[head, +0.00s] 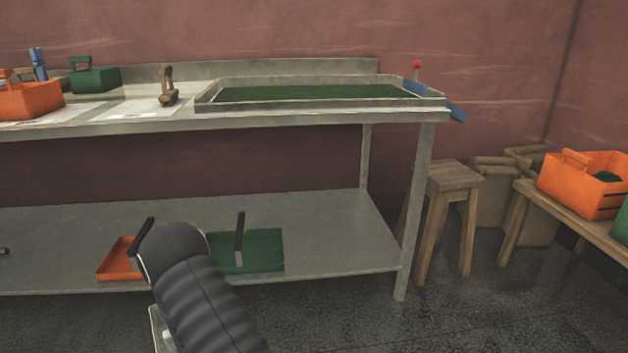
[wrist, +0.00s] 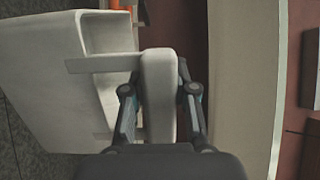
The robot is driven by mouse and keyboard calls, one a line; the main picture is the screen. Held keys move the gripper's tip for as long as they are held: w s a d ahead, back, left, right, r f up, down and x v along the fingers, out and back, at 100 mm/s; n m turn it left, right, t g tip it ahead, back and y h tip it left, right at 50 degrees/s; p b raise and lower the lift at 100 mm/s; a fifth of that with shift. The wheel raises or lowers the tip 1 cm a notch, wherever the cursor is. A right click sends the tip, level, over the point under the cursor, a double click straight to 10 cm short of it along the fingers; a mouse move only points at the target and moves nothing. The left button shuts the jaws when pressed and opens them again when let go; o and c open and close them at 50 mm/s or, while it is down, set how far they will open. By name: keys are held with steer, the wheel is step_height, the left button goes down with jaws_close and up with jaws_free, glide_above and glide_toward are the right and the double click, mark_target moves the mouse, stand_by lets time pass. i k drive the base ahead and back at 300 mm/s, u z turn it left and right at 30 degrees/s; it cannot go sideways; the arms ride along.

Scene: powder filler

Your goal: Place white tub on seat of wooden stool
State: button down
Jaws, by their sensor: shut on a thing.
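The white tub (wrist: 50,85) fills the left of the wrist view, with its upright handle (wrist: 158,90) in the middle. My gripper (wrist: 160,105) has one finger on each side of this handle and is shut on it. In the head view my dark arm hides the gripper and most of the tub; a small pale piece, perhaps the tub, shows at the arm's lower left. The wooden stool (head: 455,178) stands right of the metal bench, its square seat bare. The tub is apart from the stool.
The metal bench (head: 300,120) has a lower shelf (head: 340,235) holding an orange pan (head: 118,262) and a green pan (head: 265,250). A green-bottomed tray (head: 310,92) lies on top.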

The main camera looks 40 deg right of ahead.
mark_target(446, 170)
steer(key=k, duration=0.3)
steer(key=z, duration=2.65)
steer(key=i, duration=1.3)
steer(key=u, duration=0.35)
